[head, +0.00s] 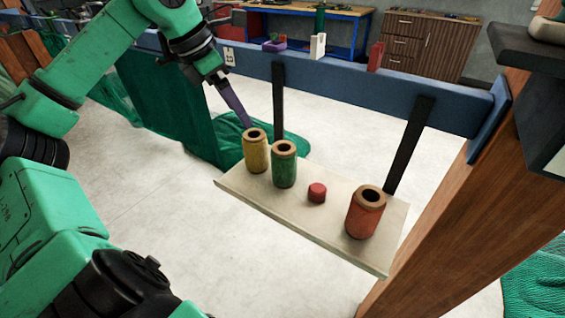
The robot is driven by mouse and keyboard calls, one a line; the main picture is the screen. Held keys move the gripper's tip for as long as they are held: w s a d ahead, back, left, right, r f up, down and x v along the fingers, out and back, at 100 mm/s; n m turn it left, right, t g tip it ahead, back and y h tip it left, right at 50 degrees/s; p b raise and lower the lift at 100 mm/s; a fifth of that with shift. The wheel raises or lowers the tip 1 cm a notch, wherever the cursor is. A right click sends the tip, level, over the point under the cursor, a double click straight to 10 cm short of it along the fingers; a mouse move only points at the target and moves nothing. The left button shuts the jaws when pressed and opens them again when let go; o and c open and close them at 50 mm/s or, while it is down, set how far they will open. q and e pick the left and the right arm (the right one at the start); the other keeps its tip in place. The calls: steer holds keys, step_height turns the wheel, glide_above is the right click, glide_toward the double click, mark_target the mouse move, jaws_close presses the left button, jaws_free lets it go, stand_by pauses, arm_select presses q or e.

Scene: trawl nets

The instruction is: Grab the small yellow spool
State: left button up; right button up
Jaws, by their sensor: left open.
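The small yellow spool (256,153) stands upright at the left end of a pale hanging shelf (322,227). It has a brown rim and a dark hole in its top. My left gripper (246,122) comes down from the upper left, with its purple-grey fingers just behind and above the yellow spool's top. It is open, seen nearly edge-on, and I cannot tell whether it touches the spool. My right gripper is not in view.
A green spool (284,166) stands close to the right of the yellow one. A small red cap-like piece (317,193) and a red spool (366,212) are further right. Dark straps (409,146) join the shelf to a blue beam (330,90). A wooden post (480,180) stands right. Green netting lies behind.

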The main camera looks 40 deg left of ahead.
mark_target(247, 135)
arm_select(q)
steer(key=w+f, duration=0.1)
steer(key=f, duration=0.1)
steer(key=f+p, duration=0.1)
steer(key=f, duration=0.2)
steer(key=w+a+f, duration=0.1)
steer(key=f, duration=0.1)
steer(key=shift+w+a+f, duration=0.1)
steer(key=shift+w+f, duration=0.25)
steer(key=f+p, duration=0.1)
steer(key=w+d+f+p, duration=0.1)
steer(key=p, duration=0.1)
steer(key=shift+w+d+p, duration=0.2)
steer(key=shift+d+p, duration=0.05)
steer(key=shift+p, duration=0.05)
steer(key=x, duration=0.1)
steer(key=p+x, duration=0.2)
steer(key=shift+w+a+f, duration=0.1)
steer(key=shift+a+f, duration=0.1)
steer(key=shift+f, duration=0.4)
steer(key=shift+d, duration=0.1)
steer(key=c, duration=0.8)
steer(key=shift+r, duration=0.1)
steer(key=c, duration=0.4)
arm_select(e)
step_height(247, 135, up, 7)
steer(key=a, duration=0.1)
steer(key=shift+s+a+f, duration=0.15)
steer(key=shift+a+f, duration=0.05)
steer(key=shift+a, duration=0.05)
